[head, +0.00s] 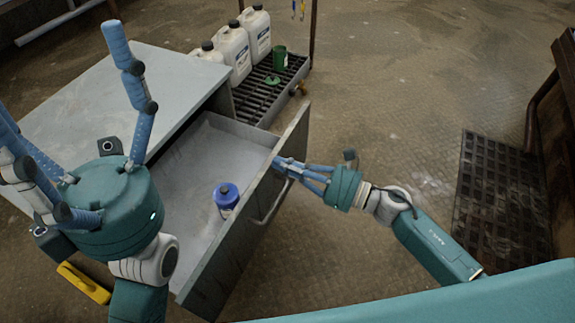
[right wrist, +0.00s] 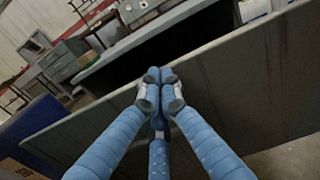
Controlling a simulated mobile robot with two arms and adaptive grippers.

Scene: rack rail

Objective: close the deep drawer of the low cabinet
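The low grey cabinet (head: 75,105) stands at the left in the head view. Its deep drawer (head: 205,150) is pulled well out toward the right, and a blue-lidded container (head: 227,195) stands inside. A bar handle (head: 268,208) is on the drawer's outer front. My right gripper (head: 282,164) has its fingers together at the top part of the drawer front, near the handle's far end. In the right wrist view the fingertips (right wrist: 160,78) meet in front of the drawer's front panel (right wrist: 235,75); nothing shows between them. My left gripper (head: 65,140) is open and empty, above the cabinet's near side.
White jugs (head: 233,50), a green cup (head: 279,58) and a green lid stand on a grated rack (head: 255,95) behind the drawer. A yellow object (head: 83,283) lies at lower left. A dark grate (head: 500,195) is at the right. The floor between is clear.

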